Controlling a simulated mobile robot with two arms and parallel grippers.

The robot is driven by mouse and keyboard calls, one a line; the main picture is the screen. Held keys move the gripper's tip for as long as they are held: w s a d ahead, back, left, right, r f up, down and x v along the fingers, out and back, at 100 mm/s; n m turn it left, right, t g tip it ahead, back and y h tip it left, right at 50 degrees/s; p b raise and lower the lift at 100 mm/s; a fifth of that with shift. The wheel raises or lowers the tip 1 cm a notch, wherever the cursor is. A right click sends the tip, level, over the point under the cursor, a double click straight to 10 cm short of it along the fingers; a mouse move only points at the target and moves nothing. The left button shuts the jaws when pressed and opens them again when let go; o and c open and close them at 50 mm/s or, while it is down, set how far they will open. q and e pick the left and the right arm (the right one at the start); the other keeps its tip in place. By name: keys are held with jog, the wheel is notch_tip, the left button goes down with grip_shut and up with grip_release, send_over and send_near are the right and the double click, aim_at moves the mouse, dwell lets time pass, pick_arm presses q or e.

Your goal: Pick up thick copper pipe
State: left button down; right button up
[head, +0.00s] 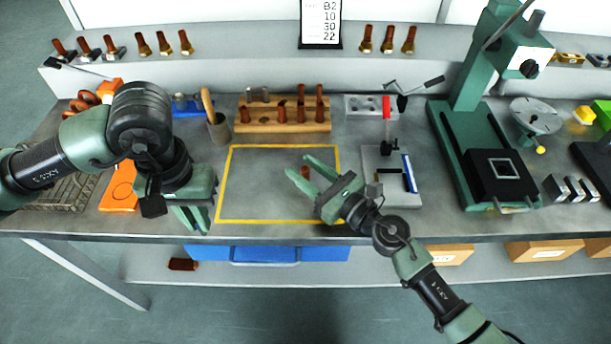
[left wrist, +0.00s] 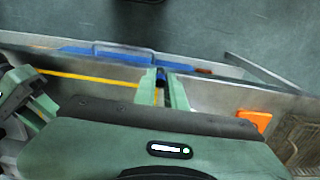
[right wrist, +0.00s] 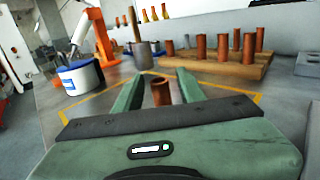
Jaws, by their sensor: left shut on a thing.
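A short copper pipe (head: 305,172) stands upright on the bench inside the yellow outline. It also shows in the right wrist view (right wrist: 161,92). My right gripper (head: 297,166) is open, its fingers on either side of the pipe with gaps showing. Other copper pipes (right wrist: 249,47) stand in a wooden block (head: 255,127) behind. My left gripper (head: 197,218) points down near the bench's front edge, left of the outline. Its fingers are close together in the left wrist view (left wrist: 163,88) around a small dark thing (left wrist: 161,76) that I cannot make out.
The yellow outline (head: 226,190) is otherwise clear. A grey fixture with a red handle (head: 386,108) is on the right, then a green press (head: 465,75). An orange tray (head: 118,190) lies at left.

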grip_shut()
pick_arm(q)
jog(key=shift+r, duration=0.1)
pick_arm(e)
jog(key=shift+r, duration=0.15)
